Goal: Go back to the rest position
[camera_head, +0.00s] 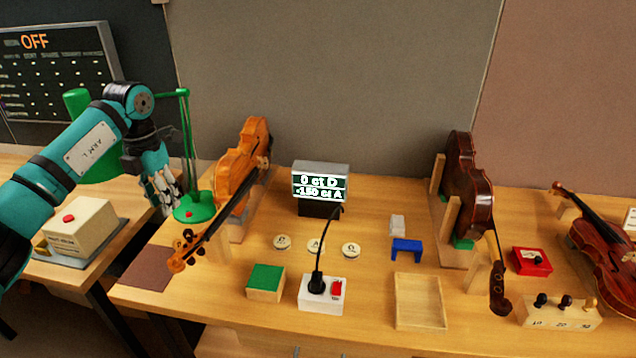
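My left arm comes in from the left, with its gripper (168,190) pointing down above the gap between the two benches, in front of the green lamp. The gripper looks empty. Its fingertips are small and partly dark, so I cannot tell how far they are open. My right gripper is not in view. An orange violin (240,170) leans in a stand right of the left gripper, its scroll toward the front. A dark brown violin (466,180) stands in a wooden stand on the right.
A tuner display (320,182) reads "0 ct D" and "-150 ct A". A microphone box (322,293), a green-topped block (266,281), a wooden tray (419,302), a blue bridge-shaped piece (407,248) and a peg block (560,312) sit on the bench. The green lamp base (196,208) is close to my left gripper.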

